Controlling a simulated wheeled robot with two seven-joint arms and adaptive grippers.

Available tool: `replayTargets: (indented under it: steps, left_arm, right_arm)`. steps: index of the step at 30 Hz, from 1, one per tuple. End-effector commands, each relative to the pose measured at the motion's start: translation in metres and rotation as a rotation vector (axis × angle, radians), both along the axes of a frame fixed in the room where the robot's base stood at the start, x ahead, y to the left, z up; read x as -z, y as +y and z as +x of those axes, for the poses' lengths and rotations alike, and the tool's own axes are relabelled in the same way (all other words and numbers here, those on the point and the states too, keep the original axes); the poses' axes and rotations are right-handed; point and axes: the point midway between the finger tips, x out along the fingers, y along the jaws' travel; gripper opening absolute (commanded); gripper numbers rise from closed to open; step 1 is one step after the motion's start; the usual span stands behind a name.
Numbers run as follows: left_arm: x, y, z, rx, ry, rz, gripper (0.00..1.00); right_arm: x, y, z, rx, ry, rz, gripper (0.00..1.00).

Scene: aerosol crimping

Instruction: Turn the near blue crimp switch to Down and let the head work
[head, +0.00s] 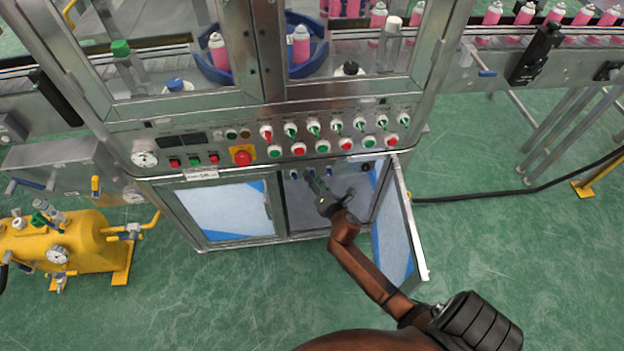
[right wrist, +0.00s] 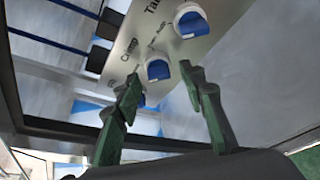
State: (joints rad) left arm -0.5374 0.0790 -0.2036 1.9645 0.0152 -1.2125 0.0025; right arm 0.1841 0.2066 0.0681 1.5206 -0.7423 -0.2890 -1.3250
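Several blue switches sit on a pale strip at the top of the open cabinet bay, small in the head view (head: 329,171). In the right wrist view, one blue switch (right wrist: 158,70) shows between my fingers, close to the printed word "Crimp". A second blue switch (right wrist: 191,21) is higher up, and a third (right wrist: 141,100) is partly hidden by the left finger. My right gripper (head: 312,180) reaches up to the switches; its green fingers (right wrist: 160,76) are apart, either side of the middle switch. Contact and the switch's setting cannot be told. My left gripper is out of view.
The open cabinet door (head: 397,225) stands close to the right of my right arm. Above the bay is a control panel with several knobs and a red emergency button (head: 242,155). A yellow tank (head: 60,245) stands at the left. Pink cans (head: 491,15) line the conveyor.

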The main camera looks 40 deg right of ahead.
Motion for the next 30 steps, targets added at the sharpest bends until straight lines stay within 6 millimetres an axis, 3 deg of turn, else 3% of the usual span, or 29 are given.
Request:
replayTargets:
  steps: [11, 27, 30]
  left_arm:
    - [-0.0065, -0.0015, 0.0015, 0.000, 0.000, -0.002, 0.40]
    - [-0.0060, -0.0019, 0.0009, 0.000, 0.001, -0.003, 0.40]
    - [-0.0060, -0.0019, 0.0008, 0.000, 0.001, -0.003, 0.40]
  right_arm:
    - [0.0004, -0.0015, 0.0049, -0.001, -0.001, 0.000, 0.38]
    - [0.0007, -0.0013, 0.0047, 0.000, -0.001, 0.001, 0.02]
    - [0.0008, -0.0013, 0.0046, 0.000, 0.000, 0.001, 0.00]
